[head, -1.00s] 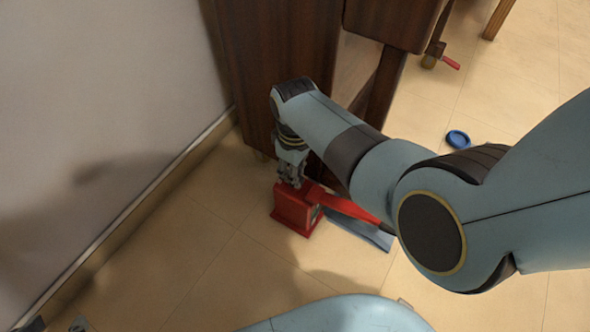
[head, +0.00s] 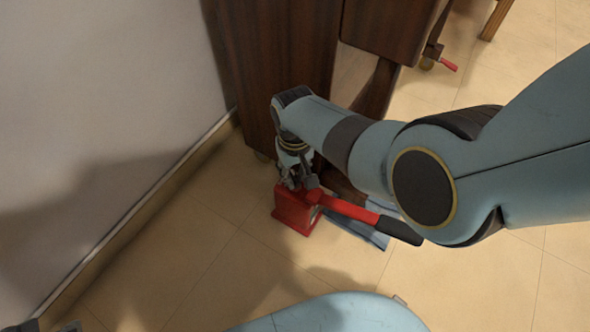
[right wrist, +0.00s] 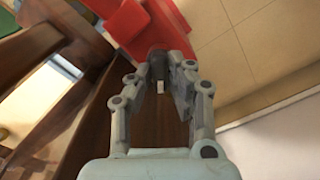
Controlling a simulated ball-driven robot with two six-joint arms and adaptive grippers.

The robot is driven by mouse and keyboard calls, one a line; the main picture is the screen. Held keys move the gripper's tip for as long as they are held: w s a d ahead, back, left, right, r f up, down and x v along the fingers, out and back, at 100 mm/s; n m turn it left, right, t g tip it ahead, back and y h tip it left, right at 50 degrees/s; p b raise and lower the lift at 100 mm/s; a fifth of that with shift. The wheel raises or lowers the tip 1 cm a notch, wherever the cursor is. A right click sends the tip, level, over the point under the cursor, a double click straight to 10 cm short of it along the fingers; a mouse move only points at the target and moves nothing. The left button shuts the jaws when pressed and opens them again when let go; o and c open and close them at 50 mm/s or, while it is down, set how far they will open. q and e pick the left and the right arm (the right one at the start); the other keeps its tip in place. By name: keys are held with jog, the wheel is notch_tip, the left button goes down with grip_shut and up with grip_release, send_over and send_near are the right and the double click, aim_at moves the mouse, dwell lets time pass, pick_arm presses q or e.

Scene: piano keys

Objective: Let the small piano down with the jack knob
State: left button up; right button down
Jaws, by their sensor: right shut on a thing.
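The small piano (head: 268,60) is dark brown wood and stands at the top of the head view, beside the wall. A red jack (head: 293,212) sits on the floor at its foot, its long red handle with a black grip (head: 400,229) pointing right. My right gripper (head: 292,184) points down at the top of the jack and is shut on the jack knob. Grey parts at the lower left corner may be my left gripper (head: 45,327).
A blue-grey cloth (head: 375,238) lies under the handle. The wall with its skirting (head: 150,215) bounds the left. A clamp with a red handle (head: 447,65) shows at the top right. Tiled floor is clear in front of the jack.

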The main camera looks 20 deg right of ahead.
jog(key=m, duration=0.2)
jog(key=shift+m, duration=0.4)
jog(key=m+p, duration=0.1)
jog(key=m, duration=0.1)
jog(key=shift+w+m, duration=0.1)
jog(key=shift+m, duration=0.3)
pick_arm(q)
jog(key=s+r+g, duration=0.1)
jog(key=r, duration=0.2)
jog(key=shift+s+g, duration=0.35)
jog(key=shift+g, duration=0.05)
pick_arm(e)
jog(key=m, duration=0.4)
jog(key=shift+m, duration=0.4)
pick_arm(q)
jog(key=shift+w, duration=0.1)
pick_arm(e)
jog(key=c, duration=1.3)
grip_release()
jog(key=shift+o, duration=0.2)
